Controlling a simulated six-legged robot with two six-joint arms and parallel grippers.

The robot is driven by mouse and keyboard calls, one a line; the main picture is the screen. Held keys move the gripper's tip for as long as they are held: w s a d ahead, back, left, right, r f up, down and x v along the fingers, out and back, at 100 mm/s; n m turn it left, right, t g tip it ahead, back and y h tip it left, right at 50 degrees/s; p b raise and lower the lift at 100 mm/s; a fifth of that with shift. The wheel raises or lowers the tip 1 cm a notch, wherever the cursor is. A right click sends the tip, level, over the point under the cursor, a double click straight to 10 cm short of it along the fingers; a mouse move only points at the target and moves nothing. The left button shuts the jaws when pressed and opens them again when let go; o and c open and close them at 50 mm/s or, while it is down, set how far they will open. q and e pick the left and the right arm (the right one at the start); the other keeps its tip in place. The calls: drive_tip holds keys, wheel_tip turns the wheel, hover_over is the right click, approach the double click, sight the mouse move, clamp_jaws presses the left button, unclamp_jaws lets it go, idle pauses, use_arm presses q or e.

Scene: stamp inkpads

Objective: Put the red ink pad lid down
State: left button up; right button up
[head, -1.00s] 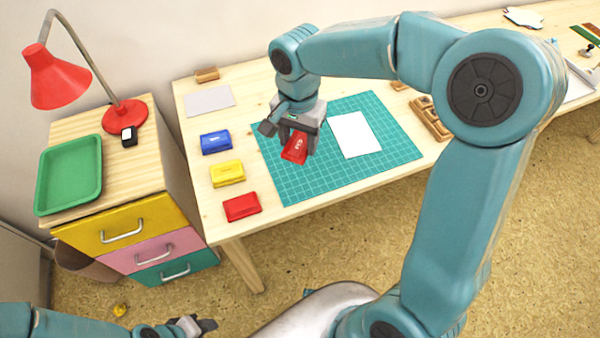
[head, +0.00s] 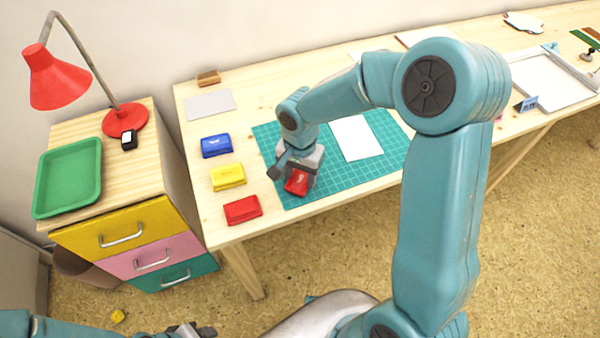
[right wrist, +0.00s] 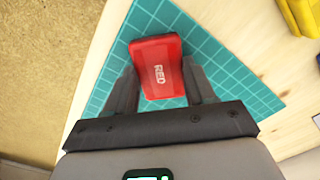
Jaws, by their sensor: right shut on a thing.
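The red ink pad lid (head: 297,184), marked RED, is between the fingers of my right gripper (head: 296,177), low over the front left part of the green cutting mat (head: 300,202). In the right wrist view the lid (right wrist: 157,66) sits between both fingers of the gripper (right wrist: 158,75), with the mat (right wrist: 228,62) behind it. I cannot tell whether the lid touches the mat. The red ink pad (head: 242,209) lies on the table left of the mat. My left gripper (head: 190,331) is at the bottom edge, partly cut off.
A blue ink pad (head: 216,145) and a yellow ink pad (head: 228,176) stand in a row behind the red one. A white sheet (head: 355,138) lies on the mat. A drawer cabinet (head: 125,236) with a green tray (head: 70,211) and red lamp (head: 60,77) is at left.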

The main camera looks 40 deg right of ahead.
sight(300, 178)
drive_tip(key=shift+f, duration=0.25)
drive_tip(key=o, duration=1)
drive_tip(key=shift+w+r, duration=0.1)
drive_tip(key=shift+r, duration=0.1)
drive_tip(key=shift+r, duration=0.3)
drive_tip(key=shift+r+p, duration=0.75)
drive_tip(key=shift+r, duration=5.05)
